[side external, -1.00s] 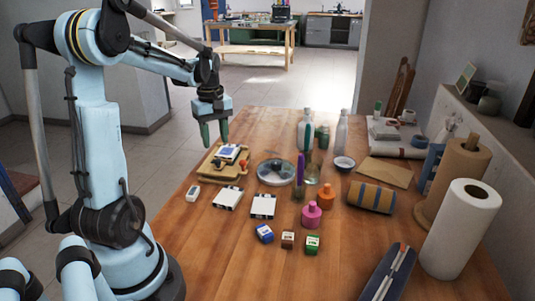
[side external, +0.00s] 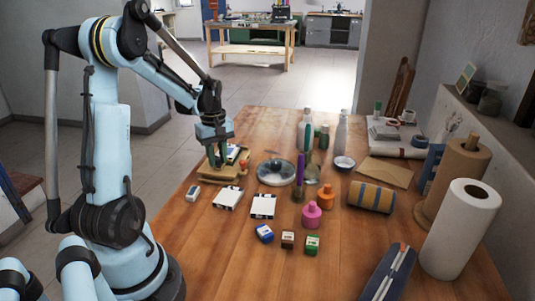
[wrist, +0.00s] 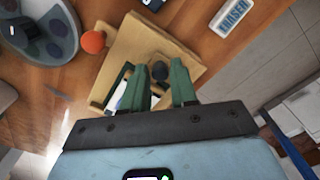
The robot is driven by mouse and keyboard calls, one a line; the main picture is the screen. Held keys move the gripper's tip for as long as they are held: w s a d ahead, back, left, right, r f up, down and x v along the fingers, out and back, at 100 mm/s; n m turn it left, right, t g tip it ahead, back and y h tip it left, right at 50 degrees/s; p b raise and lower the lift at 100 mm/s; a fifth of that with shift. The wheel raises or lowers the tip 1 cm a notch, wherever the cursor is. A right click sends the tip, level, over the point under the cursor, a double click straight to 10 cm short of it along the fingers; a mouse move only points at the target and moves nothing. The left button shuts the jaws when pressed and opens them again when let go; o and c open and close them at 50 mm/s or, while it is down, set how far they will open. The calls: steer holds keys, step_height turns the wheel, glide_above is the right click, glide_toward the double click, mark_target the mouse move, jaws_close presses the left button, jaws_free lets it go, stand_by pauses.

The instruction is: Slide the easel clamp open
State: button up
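The easel clamp, a tan wooden board with raised wooden bars, lies at the left of the table (side external: 226,180); in the wrist view its board (wrist: 130,45) fills the middle. My gripper (side external: 219,166) is low over the board. I cannot tell whether either finger touches the knob. A blue-and-white item on the board is partly hidden by the fingers.
A white eraser (wrist: 232,14) and white-topped blocks (side external: 227,197) lie near the board. A round grey palette (side external: 275,172) is to its right, with bottles (side external: 305,130) beyond. The front left tabletop is clear.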

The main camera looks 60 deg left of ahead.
jaws_close()
steer(key=shift+s+d, duration=0.75)
steer(key=shift+o, duration=1.9)
jaws_free()
steer(key=shift+r, duration=0.15)
step_height(320, 180, up, 12)
steer(key=shift+w, duration=0.1)
